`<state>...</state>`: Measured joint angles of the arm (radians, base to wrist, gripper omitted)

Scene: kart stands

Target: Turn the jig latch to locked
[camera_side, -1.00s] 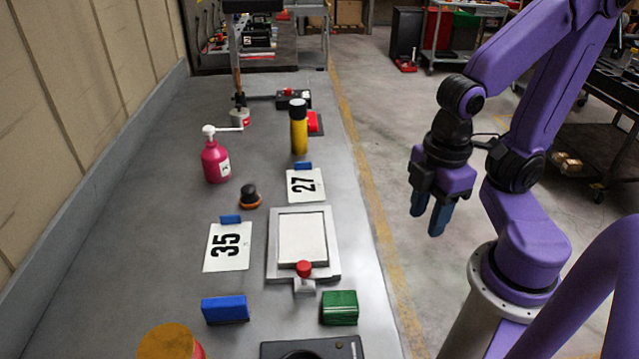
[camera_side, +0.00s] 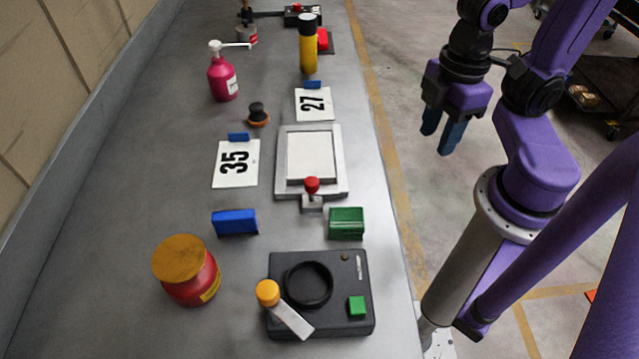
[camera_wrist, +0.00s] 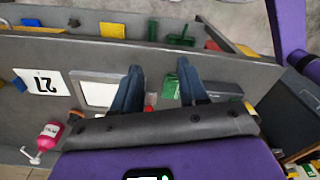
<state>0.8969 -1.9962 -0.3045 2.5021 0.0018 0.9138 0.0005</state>
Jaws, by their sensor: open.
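The jig appears to be the light grey frame (camera_side: 284,185) around a white plate (camera_side: 311,158) on the bench. At its near edge is a small latch with a red knob (camera_side: 312,185) on a pale base. Its exact turn position is hard to read. In the wrist view the frame (camera_wrist: 85,76) lies left of my fingers, and the red knob (camera_wrist: 149,108) shows between them, partly hidden. My gripper (camera_side: 442,136) is open and empty, raised beyond the bench's right edge, apart from the jig. Its spread fingers (camera_wrist: 160,70) also show in the wrist view.
A green block (camera_side: 346,223) and blue block (camera_side: 235,222) flank the latch's near side. A dark box (camera_side: 350,268) with a yellow-knobbed lever (camera_side: 268,293) and a red jar (camera_side: 190,277) stand nearer. A yellow bottle (camera_side: 308,48) and pink pump bottle (camera_side: 222,78) stand farther back.

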